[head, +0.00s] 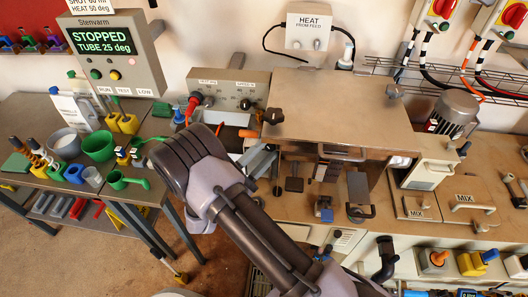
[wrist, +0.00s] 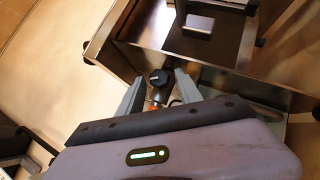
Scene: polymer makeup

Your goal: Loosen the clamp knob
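A dark round knob with a pale mark on its face (wrist: 158,77), which I take as the clamp knob, shows in the wrist view between the two grey fingers of my gripper (wrist: 157,84). Small gaps seem to show on both sides of it, so the fingers look open around it; contact is not clear. An orange part (wrist: 156,106) lies just below it. In the head view my gripper (head: 260,161) is at the left end of the machine, partly behind my dark wrist. I cannot pick out the same knob surely there.
A metal cover (head: 325,108) overhangs just right of my gripper. An orange handle (head: 249,133) and a control box (head: 228,88) are close behind.

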